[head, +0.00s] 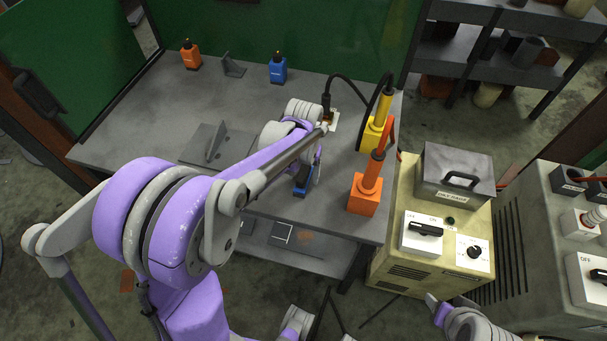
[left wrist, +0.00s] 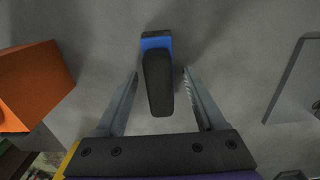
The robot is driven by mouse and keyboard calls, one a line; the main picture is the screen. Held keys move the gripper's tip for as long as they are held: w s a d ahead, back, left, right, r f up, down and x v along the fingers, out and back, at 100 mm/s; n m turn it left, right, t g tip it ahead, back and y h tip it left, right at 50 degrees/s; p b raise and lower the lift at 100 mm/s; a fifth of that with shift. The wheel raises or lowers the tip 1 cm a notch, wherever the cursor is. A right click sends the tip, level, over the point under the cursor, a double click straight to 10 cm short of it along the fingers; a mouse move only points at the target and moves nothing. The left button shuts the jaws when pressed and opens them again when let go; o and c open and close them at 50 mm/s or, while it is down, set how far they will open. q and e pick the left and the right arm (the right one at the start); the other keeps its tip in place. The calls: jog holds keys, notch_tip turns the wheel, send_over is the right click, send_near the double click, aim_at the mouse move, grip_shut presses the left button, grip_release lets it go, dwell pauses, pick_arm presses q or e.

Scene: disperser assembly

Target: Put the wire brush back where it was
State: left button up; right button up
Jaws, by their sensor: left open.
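A blue object with a black handle-like top (head: 303,187), which looks like the wire brush, sits on the grey table near its front edge. It also shows in the left wrist view (left wrist: 158,82), and its bristles are not visible. My left gripper (head: 309,176) is over it, partly hidden behind my own arm in the head view. In the left wrist view, the left gripper (left wrist: 161,73) is open, with one finger on each side of the object and a gap to both. Part of my right arm, perhaps its gripper (head: 437,306), shows at the bottom right, away from the table.
The orange holder (head: 364,195) stands right of the gripper, with the yellow holder (head: 374,136) behind it. A grey plate with an upright fin (head: 196,150) lies to the left. Blue (head: 278,70) and orange (head: 190,57) bottles stand at the back. A cream machine (head: 420,265) adjoins the table.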

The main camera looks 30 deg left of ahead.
aim_at(303, 172)
pick_arm(q)
notch_tip(303, 172, up, 11)
jog(key=shift+s+r+p, duration=0.1)
jog(key=shift+r+p, duration=0.05)
jog(key=shift+p, duration=0.4)
jog(key=s+d+f+m+t, duration=0.1)
jog(key=s+d+f+t, duration=0.1)
jog(key=s, duration=0.6)
jog(key=s+d+f+m+t, duration=0.1)
jog(key=s+d+f+t, duration=0.2)
jog(key=s+d, duration=0.2)
jog(key=s, duration=0.3)
jog(key=shift+s+m, duration=0.25)
jog(key=shift+m, duration=0.05)
